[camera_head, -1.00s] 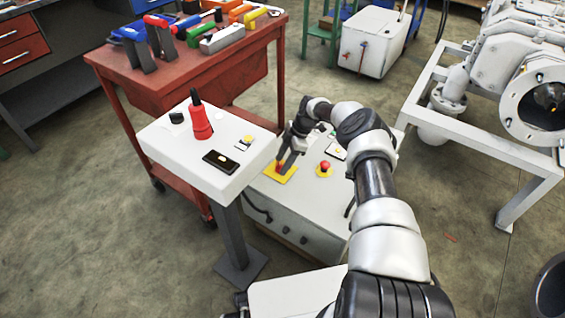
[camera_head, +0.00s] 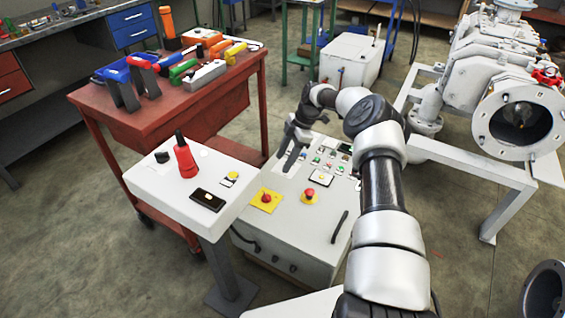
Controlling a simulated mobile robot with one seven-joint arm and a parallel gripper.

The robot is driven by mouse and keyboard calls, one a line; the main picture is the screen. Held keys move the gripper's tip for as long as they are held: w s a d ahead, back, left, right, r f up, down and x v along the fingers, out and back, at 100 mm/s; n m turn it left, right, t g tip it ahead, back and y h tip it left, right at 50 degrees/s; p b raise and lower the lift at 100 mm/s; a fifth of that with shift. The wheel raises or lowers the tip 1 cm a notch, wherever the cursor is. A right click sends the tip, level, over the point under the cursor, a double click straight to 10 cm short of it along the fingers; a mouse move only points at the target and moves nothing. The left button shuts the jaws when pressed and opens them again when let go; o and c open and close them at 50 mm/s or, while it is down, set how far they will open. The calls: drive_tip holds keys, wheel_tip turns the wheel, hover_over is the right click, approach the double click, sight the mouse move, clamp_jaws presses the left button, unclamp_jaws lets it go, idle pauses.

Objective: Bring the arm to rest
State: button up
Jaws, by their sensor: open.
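My arm (camera_head: 385,205) reaches up from the bottom right and bends over the white control cabinet. My gripper (camera_head: 291,160) hangs at its end, fingers pointing down over the panel of the white control cabinet (camera_head: 288,228). The gripper is open and nothing shows between its fingers. It is behind the red button on a yellow plate (camera_head: 266,198) and apart from it in the picture. The exact height of the fingertips above the panel is hard to tell.
A white pedestal (camera_head: 172,199) with a red-and-black handle (camera_head: 185,158) stands left of the gripper. A red tool cart (camera_head: 185,122) is behind it. A white frame with a flanged vacuum chamber (camera_head: 516,118) stands on the right. Floor at the left is clear.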

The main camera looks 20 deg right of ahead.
drive_tip(key=shift+r, duration=0.1)
idle(0.3)
drive_tip(key=s+a+r+m+t+h, duration=0.1)
drive_tip(key=s+a+r+m+h, duration=0.3)
drive_tip(key=r, duration=0.6)
drive_tip(key=s+a+r+y, duration=0.1)
drive_tip(key=s+r, duration=0.4)
drive_tip(key=r, duration=0.5)
drive_tip(key=s+a+r+m+t+h, duration=0.1)
drive_tip(key=s+a+r+m+h, duration=0.3)
drive_tip(key=r, duration=0.6)
drive_tip(key=s+d+r+m+t+y, duration=0.1)
drive_tip(key=s+r+m, duration=0.15)
drive_tip(key=s, duration=0.55)
drive_tip(key=s+d+r+m+t, duration=0.15)
drive_tip(key=s+r, duration=0.25)
drive_tip(key=s, duration=0.4)
drive_tip(key=s+a+f+m+t+y, duration=0.1)
drive_tip(key=s+f+m+y, duration=0.1)
drive_tip(key=s+m, duration=0.65)
wheel_tip(320, 180, up, 25)
drive_tip(key=s+n+p, duration=0.2)
drive_tip(key=p, duration=2.2)
drive_tip(key=shift+s+p, duration=0.35)
drive_tip(key=shift+r, duration=0.1)
